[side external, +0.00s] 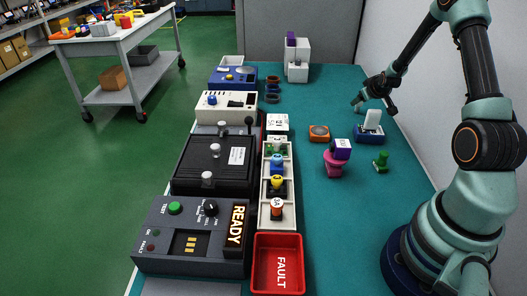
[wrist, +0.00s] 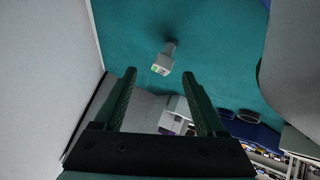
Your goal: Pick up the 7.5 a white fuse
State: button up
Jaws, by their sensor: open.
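In the wrist view a small pale grey-white piece (wrist: 163,62) with a narrow stem and a marked end face shows against the teal mat. Its marking is too small to read, so I cannot tell whether it is the 7.5 a fuse. It appears just beyond the gap between my fingertips, not touched by them. My gripper (wrist: 159,73) is open and empty. In the side view my gripper (side external: 362,102) is above the far right of the mat. A white upright block (side external: 373,119) stands there in a blue base (side external: 369,135), close to my gripper.
A pink piece (side external: 335,166) with a purple-and-white cube, a green piece (side external: 381,163) and an orange block (side external: 319,133) stand nearby. A white tower (side external: 298,70) is at the back. Left are a tray of several compartments, black devices and a red FAULT bin (side external: 258,265). A wall borders the right.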

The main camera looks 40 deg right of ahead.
aim_at(358, 107)
jog(key=x, duration=0.4)
jog(key=shift+s+a+f, duration=0.15)
jog(key=shift+a+f, duration=0.05)
jog(key=shift+f, duration=0.1)
jog(key=shift+w+d+f, duration=0.35)
jog(key=shift+f, duration=0.05)
grip_shut()
